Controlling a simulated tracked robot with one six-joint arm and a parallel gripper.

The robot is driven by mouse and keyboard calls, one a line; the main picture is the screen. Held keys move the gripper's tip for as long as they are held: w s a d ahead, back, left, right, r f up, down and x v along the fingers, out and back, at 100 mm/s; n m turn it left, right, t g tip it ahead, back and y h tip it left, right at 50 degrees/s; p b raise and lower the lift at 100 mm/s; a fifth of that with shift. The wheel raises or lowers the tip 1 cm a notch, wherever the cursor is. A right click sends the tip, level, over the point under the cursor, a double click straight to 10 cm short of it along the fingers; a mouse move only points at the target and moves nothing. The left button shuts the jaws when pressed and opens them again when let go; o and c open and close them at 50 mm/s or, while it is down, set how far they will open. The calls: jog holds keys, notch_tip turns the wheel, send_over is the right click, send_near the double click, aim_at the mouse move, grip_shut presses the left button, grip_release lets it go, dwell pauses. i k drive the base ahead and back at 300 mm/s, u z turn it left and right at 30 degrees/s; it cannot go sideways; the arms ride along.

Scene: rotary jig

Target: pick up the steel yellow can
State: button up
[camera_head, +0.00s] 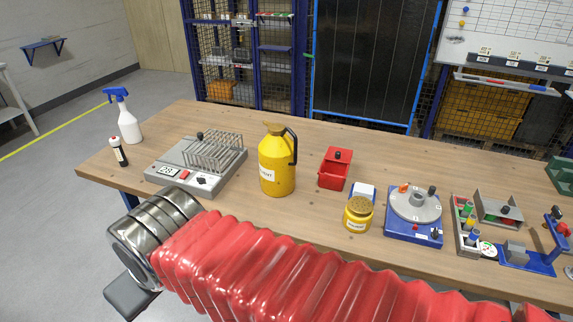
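A tall yellow can (277,167) with a sloped neck, a spout, a black side handle and a white label stands upright on the wooden workbench (310,215). It is left of the middle and nothing hides it. My arm crosses the foreground as a red bellows sleeve with a shiny metal end at the lower left. A dark grey part of my gripper (132,294) shows below that metal end, off the bench's front edge. It is well apart from the can, to its lower left. The fingers cannot be made out.
A grey device with a wire rack (203,163) stands left of the can, a red bin (336,169) right of it. A smaller yellow jar (358,214) and a blue rotary jig (414,213) stand farther right. A spray bottle (126,118) is far left.

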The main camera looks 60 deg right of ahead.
aim_at(278, 155)
jog(key=i, duration=1)
